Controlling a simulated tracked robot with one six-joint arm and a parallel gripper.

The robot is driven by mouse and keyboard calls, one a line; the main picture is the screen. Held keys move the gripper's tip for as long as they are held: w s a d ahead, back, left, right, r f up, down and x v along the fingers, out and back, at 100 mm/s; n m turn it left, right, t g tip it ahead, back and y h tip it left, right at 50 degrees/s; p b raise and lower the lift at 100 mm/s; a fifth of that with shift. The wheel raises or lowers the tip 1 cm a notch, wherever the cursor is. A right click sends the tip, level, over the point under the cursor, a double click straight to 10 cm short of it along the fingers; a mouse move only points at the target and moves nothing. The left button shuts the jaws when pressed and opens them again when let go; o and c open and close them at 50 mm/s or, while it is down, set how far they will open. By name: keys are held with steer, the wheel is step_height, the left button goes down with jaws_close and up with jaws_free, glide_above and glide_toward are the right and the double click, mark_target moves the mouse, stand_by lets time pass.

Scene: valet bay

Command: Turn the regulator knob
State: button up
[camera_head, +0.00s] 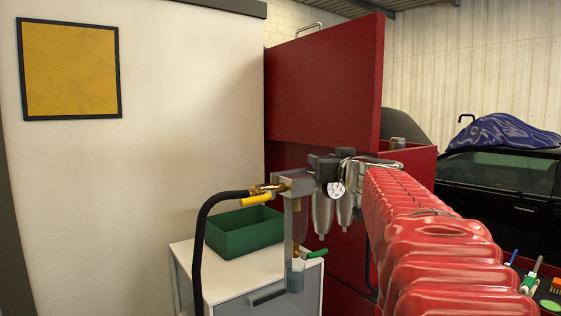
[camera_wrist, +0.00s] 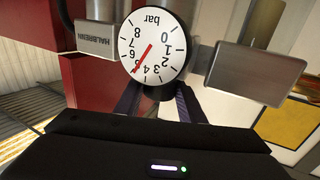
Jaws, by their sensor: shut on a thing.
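The regulator unit hangs at the red panel, with a round white gauge (camera_head: 336,188) on its front and metal bowls (camera_head: 322,212) below it. In the wrist view the gauge (camera_wrist: 155,47) is large and turned over, and its red needle points near 5 bar. Just below the dial, the dark regulator knob (camera_wrist: 158,92) lies between the two fingers of my gripper (camera_wrist: 157,99). The fingers are shut on the knob from both sides. Much of the knob is hidden by the gauge and the fingers. In the head view the grip itself cannot be made out.
A valve with a yellow lever (camera_head: 256,200) and a black hose (camera_head: 198,243) are left of the regulator. A green bin (camera_head: 243,238) stands on a white cabinet (camera_head: 190,262). A red panel (camera_head: 325,80) rises behind. A dark car (camera_head: 500,185) is at the right.

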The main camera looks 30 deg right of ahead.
stand_by(0.4)
steer(key=o, duration=1)
steer(key=shift+o, duration=0.2)
steer(key=shift+a, duration=0.1)
